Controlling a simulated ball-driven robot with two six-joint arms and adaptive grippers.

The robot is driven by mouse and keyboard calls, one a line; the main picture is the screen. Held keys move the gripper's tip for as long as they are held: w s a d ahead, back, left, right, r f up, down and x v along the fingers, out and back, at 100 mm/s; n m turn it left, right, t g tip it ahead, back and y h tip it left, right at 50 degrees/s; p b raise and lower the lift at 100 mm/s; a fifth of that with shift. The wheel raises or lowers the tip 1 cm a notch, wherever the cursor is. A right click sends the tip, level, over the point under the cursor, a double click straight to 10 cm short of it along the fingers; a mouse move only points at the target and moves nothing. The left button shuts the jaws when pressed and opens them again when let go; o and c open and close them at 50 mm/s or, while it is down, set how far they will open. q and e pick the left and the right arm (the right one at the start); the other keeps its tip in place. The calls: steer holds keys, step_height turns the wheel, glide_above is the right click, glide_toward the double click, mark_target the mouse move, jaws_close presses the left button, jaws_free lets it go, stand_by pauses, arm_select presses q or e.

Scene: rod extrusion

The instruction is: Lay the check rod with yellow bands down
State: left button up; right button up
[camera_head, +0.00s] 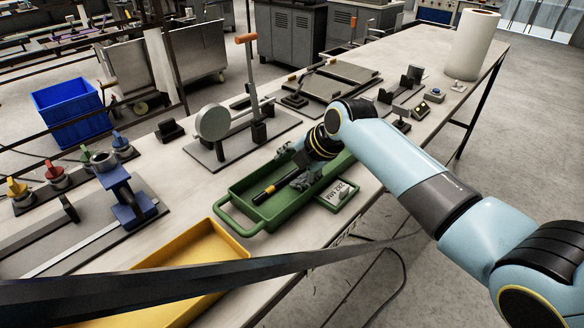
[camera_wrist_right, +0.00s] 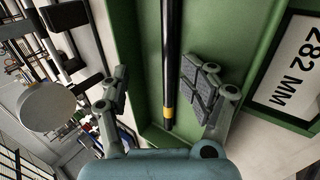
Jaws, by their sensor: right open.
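The check rod (camera_head: 265,194) is thin and black, with a yellow band showing near its end. It lies in the long green tray (camera_head: 232,200), and its far part is hidden by my right gripper (camera_head: 293,168). In the right wrist view the rod (camera_wrist_right: 169,60) runs lengthwise in the tray (camera_wrist_right: 128,20), with the band close to the gripper. My right gripper (camera_wrist_right: 157,92) is open, one finger on each side of the rod, with visible gaps between pads and rod. My left gripper is not in view.
A label plate reading "282 MM" (camera_wrist_right: 288,75) sits beside the tray. A yellow tray (camera_head: 205,245) stands in front of it on the bench. A lever press with a round disc (camera_head: 213,122) stands behind the green tray. A blue fixture (camera_head: 130,205) is at the left.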

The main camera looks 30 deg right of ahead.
steer(key=shift+s+d+f, duration=0.15)
steer(key=shift+s+f, duration=0.25)
steer(key=v, duration=0.8)
steer(key=shift+w+r, duration=0.25)
steer(key=shift+w, duration=0.05)
stand_by(0.3)
